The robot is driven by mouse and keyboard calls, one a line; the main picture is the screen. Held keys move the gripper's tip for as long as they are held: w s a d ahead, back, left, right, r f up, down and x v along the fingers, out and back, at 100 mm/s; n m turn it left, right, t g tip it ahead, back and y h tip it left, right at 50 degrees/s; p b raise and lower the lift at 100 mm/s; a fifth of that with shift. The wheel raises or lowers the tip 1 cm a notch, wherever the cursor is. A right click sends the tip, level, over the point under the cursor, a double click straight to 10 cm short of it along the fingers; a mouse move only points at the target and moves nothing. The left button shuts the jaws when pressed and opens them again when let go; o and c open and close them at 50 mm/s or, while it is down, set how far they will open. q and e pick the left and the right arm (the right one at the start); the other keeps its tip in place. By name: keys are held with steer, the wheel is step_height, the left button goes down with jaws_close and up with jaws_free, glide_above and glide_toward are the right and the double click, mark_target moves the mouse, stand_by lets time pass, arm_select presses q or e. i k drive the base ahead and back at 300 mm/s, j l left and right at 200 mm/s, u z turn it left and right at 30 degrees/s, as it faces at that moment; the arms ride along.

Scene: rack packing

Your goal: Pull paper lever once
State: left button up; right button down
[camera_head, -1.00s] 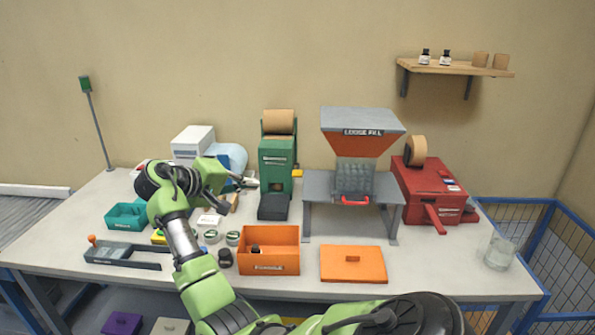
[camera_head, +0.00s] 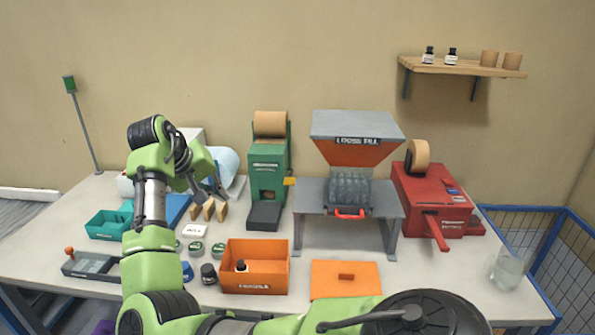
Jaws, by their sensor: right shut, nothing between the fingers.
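The green paper dispenser (camera_head: 268,165) stands at the back of the table with a brown paper roll (camera_head: 270,124) on top. A small yellow lever (camera_head: 290,181) sticks out of its right side. A dark sloped block (camera_head: 263,216) sits at its front foot. My right gripper (camera_head: 217,196) is shut and empty, to the left of the dispenser and apart from it, above some small brown wooden pieces (camera_head: 208,210). The lever is on the dispenser's far side from the gripper. My left gripper is not in view.
An orange box (camera_head: 281,264) labelled FRAGILE stands in front of the dispenser, with its orange lid (camera_head: 345,279) beside it. The grey loose-fill stand (camera_head: 297,215) is close on the dispenser's right. A red tape machine (camera_head: 430,197) stands further right.

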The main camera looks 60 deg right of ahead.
mark_target(290, 180)
steer(key=l, duration=0.9)
steer(key=i+l, duration=0.1)
steer(key=l, duration=0.75)
